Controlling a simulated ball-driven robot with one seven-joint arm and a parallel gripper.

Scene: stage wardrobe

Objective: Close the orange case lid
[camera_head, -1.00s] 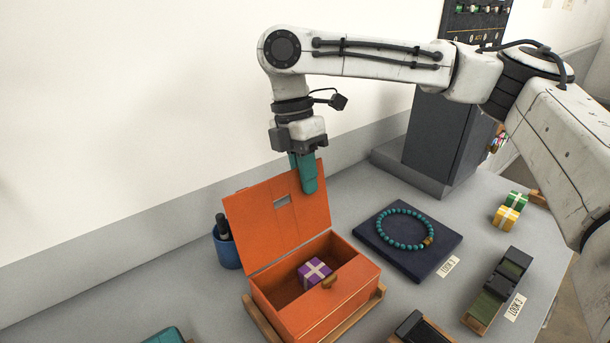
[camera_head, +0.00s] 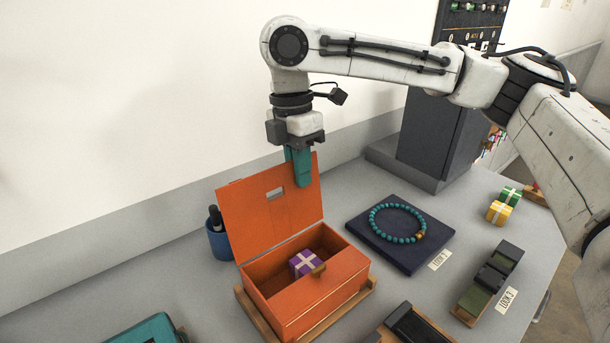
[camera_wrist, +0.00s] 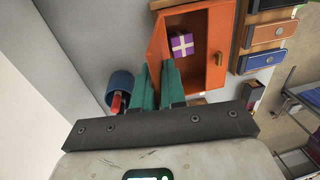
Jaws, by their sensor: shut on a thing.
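The orange case (camera_head: 322,302) stands open on the counter with a purple gift box with a pale ribbon (camera_head: 304,264) inside. Its orange lid (camera_head: 255,220) stands raised at the back, with a small slot in it. My gripper (camera_head: 302,172) points down at the lid's right upper edge. Its teal fingers are shut on the lid, one in front of it. In the wrist view, my gripper (camera_wrist: 158,82) has its fingers on either side of the edge of the lid (camera_wrist: 155,45). The far finger is mostly hidden in the head view.
A blue cup (camera_head: 219,241) stands left of the lid. A navy board (camera_head: 408,258) with a turquoise bead bracelet (camera_head: 371,219) lies to the right. The wall rises close behind the case.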

